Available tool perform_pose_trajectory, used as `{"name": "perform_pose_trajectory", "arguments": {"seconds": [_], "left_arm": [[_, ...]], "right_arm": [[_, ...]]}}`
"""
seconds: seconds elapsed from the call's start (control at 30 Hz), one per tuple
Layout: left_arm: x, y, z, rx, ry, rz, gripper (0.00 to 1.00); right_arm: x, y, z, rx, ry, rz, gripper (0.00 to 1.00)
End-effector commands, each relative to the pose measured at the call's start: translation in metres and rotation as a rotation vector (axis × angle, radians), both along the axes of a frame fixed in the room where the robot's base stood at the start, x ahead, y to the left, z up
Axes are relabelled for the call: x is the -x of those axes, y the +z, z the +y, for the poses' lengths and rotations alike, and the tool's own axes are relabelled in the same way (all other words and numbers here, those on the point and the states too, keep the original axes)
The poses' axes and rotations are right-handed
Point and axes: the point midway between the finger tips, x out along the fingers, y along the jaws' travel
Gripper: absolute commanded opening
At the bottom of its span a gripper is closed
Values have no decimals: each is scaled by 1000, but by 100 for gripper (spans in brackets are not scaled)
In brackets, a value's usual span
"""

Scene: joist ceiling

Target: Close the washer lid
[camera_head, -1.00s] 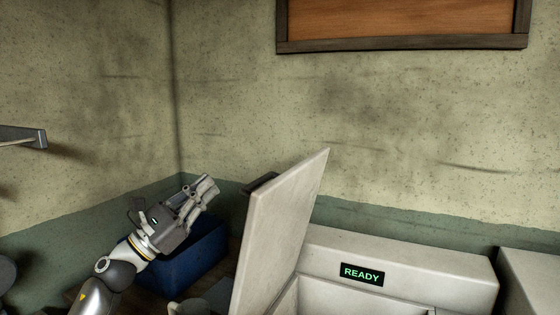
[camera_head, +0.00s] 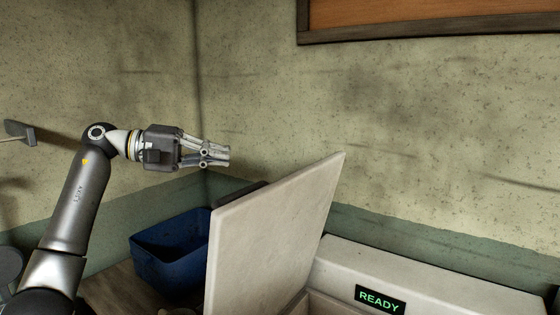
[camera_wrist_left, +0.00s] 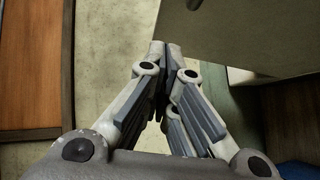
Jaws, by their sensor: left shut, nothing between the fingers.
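The washer (camera_head: 450,288) is white, with a green READY display on its back panel. Its lid (camera_head: 275,230) stands open, tilted up on the left side of the opening. My left gripper (camera_head: 226,157) is shut and empty, to the left of the lid's upper edge and apart from it in the head view. In the left wrist view the shut fingers (camera_wrist_left: 166,62) point toward a pale panel, the lid (camera_wrist_left: 235,35), at the upper right. My right gripper is not in view.
A blue bin (camera_head: 172,255) stands left of the lid, below my left arm. A wall bracket (camera_head: 20,132) sticks out at the far left. A framed orange board (camera_head: 430,18) hangs high on the back wall. The space above the washer is clear.

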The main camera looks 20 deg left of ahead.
Motion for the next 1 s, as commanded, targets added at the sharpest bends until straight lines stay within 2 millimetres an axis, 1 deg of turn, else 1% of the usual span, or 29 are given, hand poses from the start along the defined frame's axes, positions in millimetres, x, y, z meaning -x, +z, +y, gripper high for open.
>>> {"name": "perform_pose_trajectory", "arguments": {"seconds": [0.07,0.17,0.3,0.37,0.5,0.7,0.8,1.0], "left_arm": [[-3,0,-8,-3,-4,1,0],[-10,-1,-23,1,-5,2,0],[-23,-5,-51,2,-6,4,0],[-29,-7,-63,3,-7,3,0],[-41,-12,-89,3,-7,3,0],[-32,-20,-111,2,-4,1,0],[-30,-22,-119,4,-3,2,0],[-28,-25,-123,3,-1,1,0]], "right_arm": [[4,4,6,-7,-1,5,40],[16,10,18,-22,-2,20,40],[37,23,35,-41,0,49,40],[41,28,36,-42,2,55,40],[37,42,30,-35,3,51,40],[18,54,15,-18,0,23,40],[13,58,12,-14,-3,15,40],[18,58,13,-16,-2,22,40]]}}
